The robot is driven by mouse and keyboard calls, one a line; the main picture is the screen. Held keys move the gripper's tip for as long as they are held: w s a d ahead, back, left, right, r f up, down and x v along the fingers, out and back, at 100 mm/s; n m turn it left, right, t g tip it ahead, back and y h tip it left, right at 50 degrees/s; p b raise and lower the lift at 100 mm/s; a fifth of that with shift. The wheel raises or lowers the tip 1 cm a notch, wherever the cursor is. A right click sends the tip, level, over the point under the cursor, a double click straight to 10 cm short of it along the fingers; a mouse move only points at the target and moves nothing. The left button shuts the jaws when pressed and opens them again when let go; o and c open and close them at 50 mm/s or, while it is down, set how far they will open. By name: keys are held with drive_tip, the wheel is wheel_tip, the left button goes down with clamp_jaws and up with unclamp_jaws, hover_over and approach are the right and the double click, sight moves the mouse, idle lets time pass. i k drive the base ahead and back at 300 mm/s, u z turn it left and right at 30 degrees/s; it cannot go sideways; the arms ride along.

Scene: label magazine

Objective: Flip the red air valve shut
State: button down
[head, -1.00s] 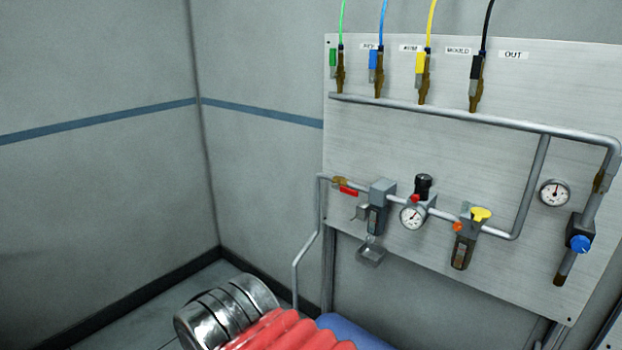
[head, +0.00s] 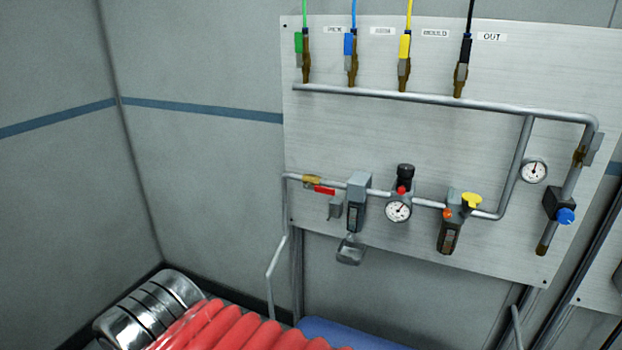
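The red air valve (head: 324,190) is a small red lever at a brass fitting (head: 311,180) on the grey inlet pipe, at the lower left of the panel in the head view. The lever points right and lies roughly along the pipe, just below it. Nothing touches it or covers it. My gripper is not in view, so I cannot see whether it is open or shut.
The metal panel (head: 440,65) carries a filter (head: 357,203), a round gauge (head: 398,210), a yellow-topped unit (head: 450,230) and a blue knob (head: 566,216). Several coloured hoses enter at the top. A small grey cup (head: 350,250) sits below the filter. Space before the lever looks clear.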

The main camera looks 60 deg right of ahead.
sight(329, 192)
drive_tip(key=z, duration=0.55)
drive_tip(key=i, duration=1)
drive_tip(key=z, duration=0.7)
